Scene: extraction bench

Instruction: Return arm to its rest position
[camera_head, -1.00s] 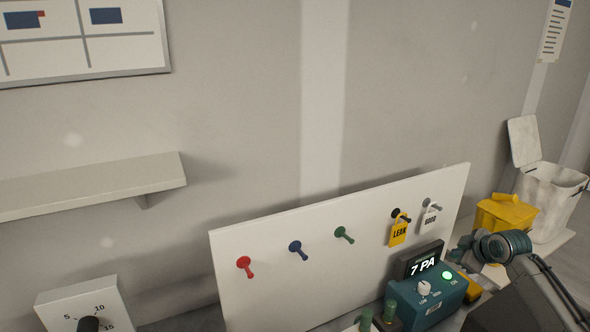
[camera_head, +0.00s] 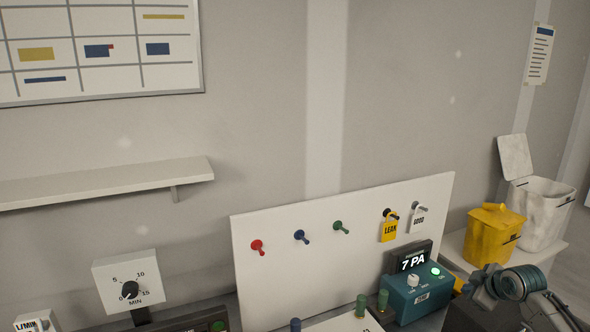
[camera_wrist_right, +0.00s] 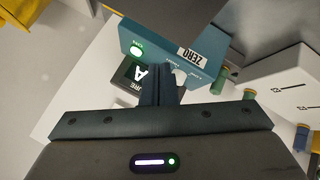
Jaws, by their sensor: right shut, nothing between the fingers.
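My right arm (camera_head: 515,284) comes in at the lower right of the head view, with its teal wrist rings just right of the teal gauge box (camera_head: 408,305). In the right wrist view my right gripper (camera_wrist_right: 158,70) has its dark fingers together with nothing between them. Behind the fingertips the teal box also shows in the wrist view (camera_wrist_right: 205,62), with its ZERO label and lit green button. I cannot tell how far the fingers are from it. My left gripper is not in view.
A white peg board (camera_head: 320,255) carries red, blue and green pegs, a yellow LEAK tag (camera_head: 389,229) and a white GOOD tag (camera_head: 417,219). The display (camera_head: 411,262) reads 7 PA. A yellow bin (camera_head: 490,240) and white bin (camera_head: 545,215) stand right. A timer (camera_head: 128,283) stands left.

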